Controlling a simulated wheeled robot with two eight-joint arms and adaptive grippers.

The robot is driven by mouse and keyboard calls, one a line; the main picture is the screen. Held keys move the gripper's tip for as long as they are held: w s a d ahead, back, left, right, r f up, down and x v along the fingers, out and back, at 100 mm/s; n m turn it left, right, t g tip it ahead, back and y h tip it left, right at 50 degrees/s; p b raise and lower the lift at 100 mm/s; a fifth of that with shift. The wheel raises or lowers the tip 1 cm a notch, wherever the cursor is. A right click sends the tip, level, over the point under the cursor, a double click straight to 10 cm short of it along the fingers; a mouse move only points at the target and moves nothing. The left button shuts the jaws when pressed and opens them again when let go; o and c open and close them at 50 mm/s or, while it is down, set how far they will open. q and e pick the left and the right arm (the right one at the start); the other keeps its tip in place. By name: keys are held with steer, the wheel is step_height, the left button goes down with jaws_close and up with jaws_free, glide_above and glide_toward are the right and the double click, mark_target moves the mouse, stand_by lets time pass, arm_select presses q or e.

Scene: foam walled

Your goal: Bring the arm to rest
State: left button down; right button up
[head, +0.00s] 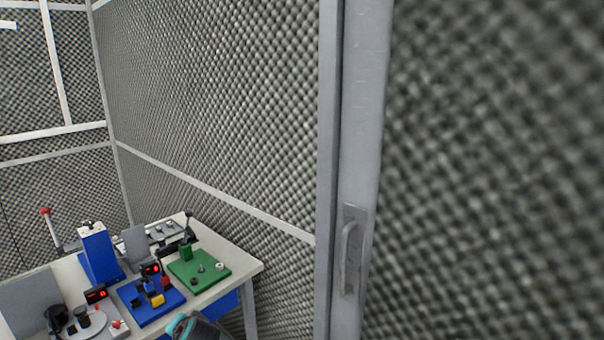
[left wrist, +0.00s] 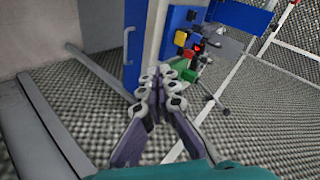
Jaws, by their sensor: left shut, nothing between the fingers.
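My left gripper (left wrist: 165,85) shows in the left wrist view with its grey-purple fingers brought together at the tips. It is shut and holds nothing. Part of my left arm, teal and dark, shows at the bottom edge of the head view, in front of the workbench (head: 245,262); the fingers cannot be made out there. My right gripper is in neither view.
The workbench carries a blue fixture (head: 150,302), a green board (head: 200,268), a blue tower (head: 98,252) and a red-tipped lever (head: 46,213). Foam walls (head: 215,110) enclose it. A grey post with a handle (head: 348,258) stands at right. A blue-edged cabinet (left wrist: 140,45) is beyond the fingers.

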arm_select(q)
steer(key=s+d+n+h, duration=0.2)
steer(key=s+d, duration=0.5)
steer(key=s, duration=0.4)
steer(key=s+d+n+g+h, duration=0.1)
steer(key=s+d+n+h, duration=0.1)
steer(key=s+d+h, duration=0.2)
steer(key=s+d, duration=0.3)
steer(key=s, duration=0.4)
steer(key=shift+s+f+h, duration=0.2)
steer(key=shift+f+h, duration=0.1)
steer(key=shift+h, duration=0.1)
